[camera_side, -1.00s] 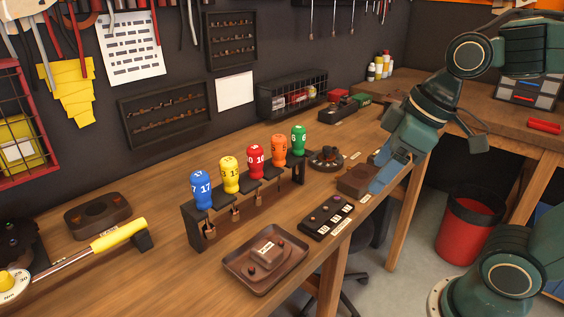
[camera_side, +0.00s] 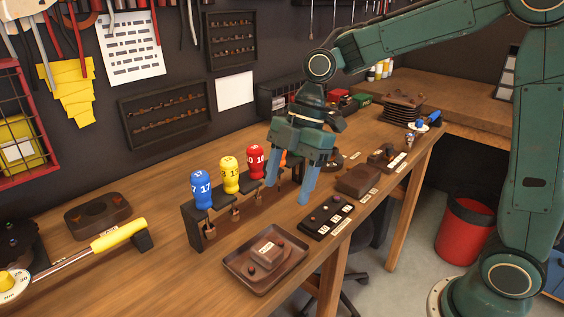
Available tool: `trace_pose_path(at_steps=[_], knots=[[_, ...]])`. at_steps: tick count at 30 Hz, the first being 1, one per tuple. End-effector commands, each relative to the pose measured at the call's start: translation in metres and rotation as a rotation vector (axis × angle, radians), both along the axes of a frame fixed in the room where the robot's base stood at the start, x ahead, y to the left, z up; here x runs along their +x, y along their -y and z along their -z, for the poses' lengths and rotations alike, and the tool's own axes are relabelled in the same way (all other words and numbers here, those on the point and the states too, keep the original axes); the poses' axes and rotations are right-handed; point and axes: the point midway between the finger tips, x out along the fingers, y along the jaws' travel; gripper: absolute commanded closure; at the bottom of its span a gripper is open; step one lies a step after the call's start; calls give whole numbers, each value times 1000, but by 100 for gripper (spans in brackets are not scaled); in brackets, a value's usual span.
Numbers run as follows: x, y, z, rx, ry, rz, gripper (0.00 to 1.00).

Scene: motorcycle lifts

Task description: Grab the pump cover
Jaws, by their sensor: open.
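A brown, blocky part (camera_side: 268,254) with a small white label lies in a shallow brown tray (camera_side: 237,268) near the front edge of the bench. It may be the pump cover, but the label is too small to read. My gripper (camera_side: 290,196) points down with its two blue fingers apart and nothing between them. It appears above the bench, up and to the right of the tray in the picture, and apart from the labelled part. It hides the green-handled driver and most of the orange one.
A rack (camera_side: 192,230) with blue, yellow and red numbered drivers stands left of my gripper. A black panel (camera_side: 327,216) with knobs and a brown block (camera_side: 357,181) lie to the right. A yellow-handled wrench (camera_side: 118,236) rests at left.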

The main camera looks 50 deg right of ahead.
Motion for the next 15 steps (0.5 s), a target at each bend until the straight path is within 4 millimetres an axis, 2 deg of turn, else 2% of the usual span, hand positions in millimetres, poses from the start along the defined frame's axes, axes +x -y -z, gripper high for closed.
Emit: trace_pose_path(at_steps=[5, 15], knots=[[5, -3, 5, 13, 1, -56, 36], [5, -7, 13, 15, -1, -57, 36]])
